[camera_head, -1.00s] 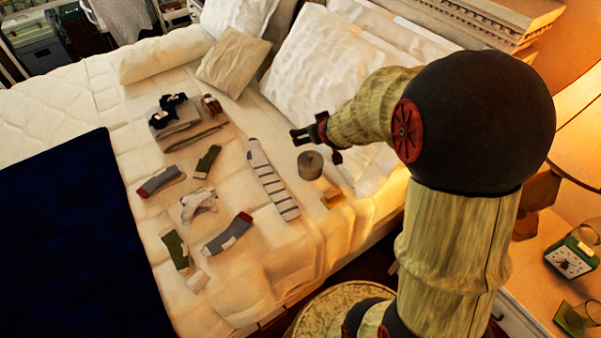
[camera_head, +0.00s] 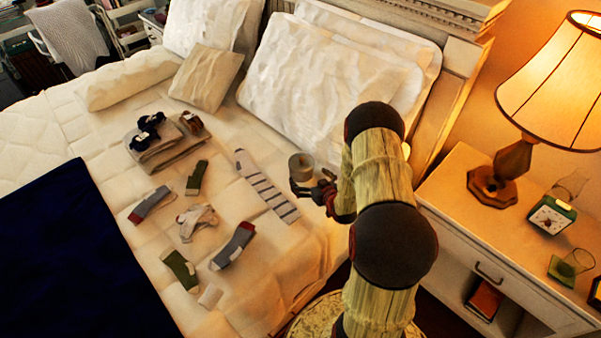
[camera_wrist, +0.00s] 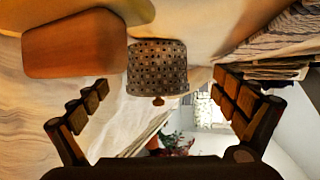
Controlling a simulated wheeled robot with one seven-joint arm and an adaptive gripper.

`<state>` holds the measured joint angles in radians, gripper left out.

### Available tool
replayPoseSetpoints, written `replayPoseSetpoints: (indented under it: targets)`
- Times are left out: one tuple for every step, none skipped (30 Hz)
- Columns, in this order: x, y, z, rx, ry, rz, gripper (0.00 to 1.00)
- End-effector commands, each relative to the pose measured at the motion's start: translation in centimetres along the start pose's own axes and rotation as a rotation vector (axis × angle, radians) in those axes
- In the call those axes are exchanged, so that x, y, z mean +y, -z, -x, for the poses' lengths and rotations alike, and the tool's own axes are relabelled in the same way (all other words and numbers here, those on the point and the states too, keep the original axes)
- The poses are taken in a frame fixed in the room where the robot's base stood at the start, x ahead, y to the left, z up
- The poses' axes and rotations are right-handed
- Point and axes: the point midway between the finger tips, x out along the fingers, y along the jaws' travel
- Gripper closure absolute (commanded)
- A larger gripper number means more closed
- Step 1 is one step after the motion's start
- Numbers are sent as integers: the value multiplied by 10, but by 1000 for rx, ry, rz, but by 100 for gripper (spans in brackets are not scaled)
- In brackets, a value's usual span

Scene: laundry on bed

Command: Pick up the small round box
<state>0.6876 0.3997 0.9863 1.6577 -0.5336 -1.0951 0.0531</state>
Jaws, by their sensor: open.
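The small round box (camera_head: 301,166) is a grey cylinder on the bed near its right edge. In the wrist view, the round box (camera_wrist: 157,68) has a dotted pattern and a small knob at its lower edge. My gripper (camera_head: 309,187) is at the near side of the box in the head view. In the wrist view my gripper (camera_wrist: 161,92) is open, with a finger on either side of the box's line and visible gaps to both. The box lies centred, just beyond or at the fingertips; I cannot tell the exact depth.
An orange-brown block (camera_wrist: 75,50) lies close beside the box in the wrist view. A striped sock (camera_head: 266,187) lies left of the box. Several other socks and folded clothes (camera_head: 160,148) are farther left. Pillows (camera_head: 318,85) stand behind; a nightstand (camera_head: 455,205) with a lamp is right.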

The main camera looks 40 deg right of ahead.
Motion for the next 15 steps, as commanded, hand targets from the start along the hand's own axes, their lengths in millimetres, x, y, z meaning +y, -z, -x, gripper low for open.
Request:
replayPoseSetpoints:
  targets:
    - [0,-1,-4,-1,1,0,2]
    - [0,-1,-6,-2,1,0,2]
    - [0,-1,-8,-1,1,0,2]
    - [1,0,-11,-1,0,0,2]
    - [1,0,-14,0,0,0,2]
    - [2,1,-19,1,0,0,2]
    - [3,1,-24,0,0,0,2]
    - [4,2,-28,0,0,0,2]
    - [5,2,-34,0,0,1,2]
    - [5,2,-39,0,0,0,2]
    - [4,1,-43,-2,1,0,2]
    - [4,2,-48,-2,1,0,2]
    - [4,2,-51,-2,1,0,2]
    - [4,3,-53,-1,1,0,2]
    - [4,3,-54,-1,0,-1,2]
